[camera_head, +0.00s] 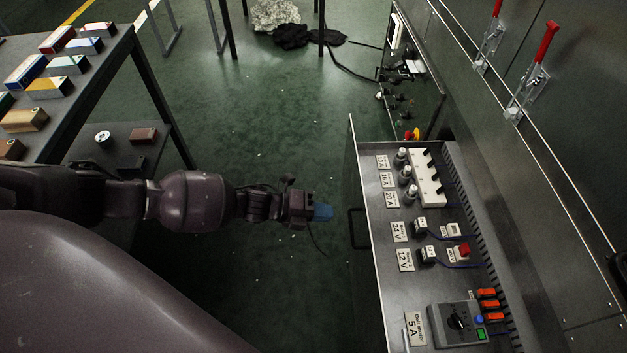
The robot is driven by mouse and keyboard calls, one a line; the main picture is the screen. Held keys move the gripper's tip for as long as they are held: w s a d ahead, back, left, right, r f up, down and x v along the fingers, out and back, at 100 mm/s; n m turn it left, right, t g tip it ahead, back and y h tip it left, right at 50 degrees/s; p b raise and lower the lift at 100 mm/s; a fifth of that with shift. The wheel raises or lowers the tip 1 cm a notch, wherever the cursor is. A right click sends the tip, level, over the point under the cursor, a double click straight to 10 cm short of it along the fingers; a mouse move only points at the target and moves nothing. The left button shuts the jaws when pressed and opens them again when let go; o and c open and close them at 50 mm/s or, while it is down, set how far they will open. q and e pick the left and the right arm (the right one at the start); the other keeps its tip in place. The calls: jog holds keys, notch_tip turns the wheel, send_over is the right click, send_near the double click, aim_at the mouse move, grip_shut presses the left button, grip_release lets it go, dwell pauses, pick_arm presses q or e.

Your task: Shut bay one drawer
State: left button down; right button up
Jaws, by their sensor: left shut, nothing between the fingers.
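A drawer (385,290) stands pulled out from the dark cabinet on the right. Its front panel is seen nearly edge-on and faces left, with a black bar handle (357,228) on it. Labelled fuses, a white holder block, small relays and a dial unit sit inside the drawer. My left gripper (322,212), with blue fingertips, is shut and empty. It points at the drawer front from the left, and a gap shows between its tips and the handle. My right gripper is not in view.
A table (95,95) with several coloured boxes stands at the upper left, with a lower shelf (120,150) beneath. Red-handled clamps (545,45) are on the cabinet at the upper right. Cables and a black heap (292,37) lie on the floor at the back. Green floor between table and drawer is mostly clear.

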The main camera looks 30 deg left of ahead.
aim_at(366, 215)
pick_arm(q)
jog(key=x, duration=0.3)
jog(key=b+x, duration=0.1)
jog(key=x, duration=0.2)
jog(key=shift+w+d+r, duration=0.1)
jog(key=shift+w+d, duration=0.15)
jog(key=shift+d, duration=0.05)
jog(key=shift+w+d+r+b, duration=0.1)
jog(key=shift+w+d+b, duration=0.25)
jog(key=shift+d, duration=0.25)
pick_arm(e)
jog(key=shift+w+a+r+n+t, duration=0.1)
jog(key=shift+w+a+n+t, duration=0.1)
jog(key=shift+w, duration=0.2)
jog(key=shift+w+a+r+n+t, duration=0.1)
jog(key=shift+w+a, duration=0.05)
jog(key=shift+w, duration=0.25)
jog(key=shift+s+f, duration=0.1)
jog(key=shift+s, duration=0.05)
pick_arm(q)
jog(key=shift+w, duration=0.1)
